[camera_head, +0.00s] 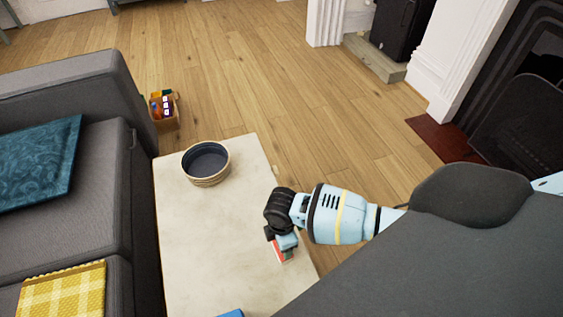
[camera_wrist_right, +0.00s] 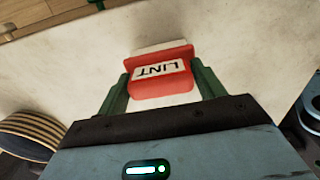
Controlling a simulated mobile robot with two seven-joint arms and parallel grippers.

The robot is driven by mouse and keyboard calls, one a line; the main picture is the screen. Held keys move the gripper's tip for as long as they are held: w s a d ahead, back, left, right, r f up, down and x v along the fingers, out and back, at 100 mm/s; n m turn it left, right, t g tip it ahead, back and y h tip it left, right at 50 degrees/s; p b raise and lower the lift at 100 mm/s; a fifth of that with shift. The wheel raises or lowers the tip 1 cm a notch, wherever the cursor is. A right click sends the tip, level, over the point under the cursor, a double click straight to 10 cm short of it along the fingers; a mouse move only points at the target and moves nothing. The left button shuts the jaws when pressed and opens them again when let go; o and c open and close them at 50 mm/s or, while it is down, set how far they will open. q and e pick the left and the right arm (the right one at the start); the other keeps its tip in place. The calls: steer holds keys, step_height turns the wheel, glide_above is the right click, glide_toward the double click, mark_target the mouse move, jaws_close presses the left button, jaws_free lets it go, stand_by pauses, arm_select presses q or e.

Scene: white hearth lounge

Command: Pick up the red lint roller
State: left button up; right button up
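The red lint roller (camera_wrist_right: 160,78), with a white label reading "LINT", is between the two green fingers of my right gripper (camera_wrist_right: 160,85). The fingers touch or nearly touch it on both sides, and no clear gap shows. In the head view my right gripper (camera_head: 280,243) points down over the pale table (camera_head: 205,240), near its right edge. A small red and white part of the roller (camera_head: 280,256) shows below it. Whether the roller rests on the table or hangs just above it is hard to tell. My left gripper is out of view.
A round dark bowl with a striped side (camera_head: 207,164) stands at the table's far end. A grey sofa (camera_head: 75,180) with a teal cushion (camera_head: 38,160) and a yellow checked cloth (camera_head: 65,292) borders the left. A small box of items (camera_head: 163,108) is on the floor beyond.

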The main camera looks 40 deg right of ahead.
steer(key=c, duration=0.6)
steer(key=shift+r, duration=0.1)
steer(key=shift+r, duration=0.55)
step_height(320, 180, up, 2)
steer(key=shift+r+p, duration=0.15)
steer(key=shift+p, duration=0.35)
steer(key=s+a+r+p, duration=0.1)
steer(key=s+a+p, duration=0.1)
steer(key=s, duration=1.3)
steer(key=shift+s+a+r, duration=0.2)
steer(key=shift+s+a, duration=0.15)
steer(key=shift+a, duration=0.35)
